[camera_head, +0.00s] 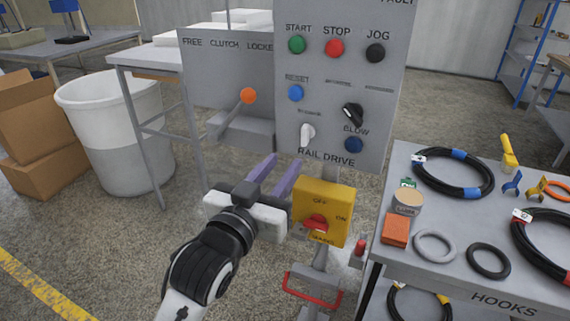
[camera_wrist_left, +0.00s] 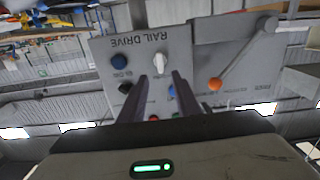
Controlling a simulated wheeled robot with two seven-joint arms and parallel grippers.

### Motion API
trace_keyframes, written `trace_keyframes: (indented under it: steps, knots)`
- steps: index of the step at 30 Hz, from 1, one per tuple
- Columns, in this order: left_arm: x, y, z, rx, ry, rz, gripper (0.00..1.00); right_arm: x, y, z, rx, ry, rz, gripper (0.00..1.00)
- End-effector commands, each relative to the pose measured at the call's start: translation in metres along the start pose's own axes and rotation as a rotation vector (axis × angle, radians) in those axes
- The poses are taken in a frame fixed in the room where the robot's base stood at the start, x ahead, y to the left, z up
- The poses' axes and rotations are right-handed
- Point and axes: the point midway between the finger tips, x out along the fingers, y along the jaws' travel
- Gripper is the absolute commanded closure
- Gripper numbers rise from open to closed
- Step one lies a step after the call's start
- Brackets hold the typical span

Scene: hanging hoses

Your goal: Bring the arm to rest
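My left arm (camera_head: 205,265) comes in from the bottom left in the head view. My left gripper (camera_head: 284,163) has two purple fingers with a gap between them and nothing held. It points at the lower part of the grey rail drive panel (camera_head: 390,120), just left of the yellow mains switch box (camera_head: 335,205). In the left wrist view, the open fingers (camera_wrist_left: 162,78) stand before the panel, which appears upside down, with the white knob (camera_wrist_left: 160,62) between and beyond the tips. Whether the fingers touch anything cannot be told. My right gripper is not in view.
A clutch lever with an orange ball (camera_head: 248,95) juts from the panel's left. A grey hooks table (camera_head: 450,285) with hose coils stands on the right. A white bin (camera_head: 115,130) and cardboard boxes (camera_head: 40,130) stand left. The floor at lower left is clear.

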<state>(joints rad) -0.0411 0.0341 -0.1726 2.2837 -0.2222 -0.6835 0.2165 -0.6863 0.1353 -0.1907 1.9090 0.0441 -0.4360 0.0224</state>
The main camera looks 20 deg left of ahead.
Motion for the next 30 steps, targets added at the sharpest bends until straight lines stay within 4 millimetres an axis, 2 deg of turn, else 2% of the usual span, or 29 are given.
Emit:
trace_keyframes:
  steps: [5, 8, 11, 14, 15, 18, 21, 25, 27, 30]
  knots:
    - [0.000, 0.000, 0.002, 0.000, -0.004, 0.001, 0.70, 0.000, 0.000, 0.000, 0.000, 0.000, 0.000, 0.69]
    - [-0.002, 0.002, 0.022, 0.005, -0.041, 0.009, 0.70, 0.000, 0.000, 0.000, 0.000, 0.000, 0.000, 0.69]
    - [-0.009, 0.006, 0.071, 0.014, -0.129, 0.030, 0.70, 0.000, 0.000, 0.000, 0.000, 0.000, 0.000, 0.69]
    - [-0.030, 0.012, 0.140, 0.024, -0.253, 0.061, 0.70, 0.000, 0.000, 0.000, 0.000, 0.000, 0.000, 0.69]
    - [-0.042, 0.014, 0.169, 0.027, -0.307, 0.075, 0.70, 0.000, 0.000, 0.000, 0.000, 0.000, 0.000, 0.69]
    - [-0.078, 0.019, 0.238, 0.030, -0.436, 0.105, 0.70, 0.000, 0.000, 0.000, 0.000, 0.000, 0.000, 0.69]
    - [-0.123, 0.022, 0.298, 0.028, -0.557, 0.133, 0.70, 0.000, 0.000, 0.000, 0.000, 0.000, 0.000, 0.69]
    - [-0.180, 0.024, 0.356, 0.021, -0.685, 0.160, 0.70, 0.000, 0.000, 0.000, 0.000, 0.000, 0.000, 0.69]
    - [-0.204, 0.025, 0.377, 0.017, -0.735, 0.169, 0.70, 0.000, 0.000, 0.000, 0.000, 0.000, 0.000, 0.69]
    - [-0.229, 0.025, 0.395, 0.015, -0.781, 0.178, 0.70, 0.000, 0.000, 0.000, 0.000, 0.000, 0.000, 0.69]
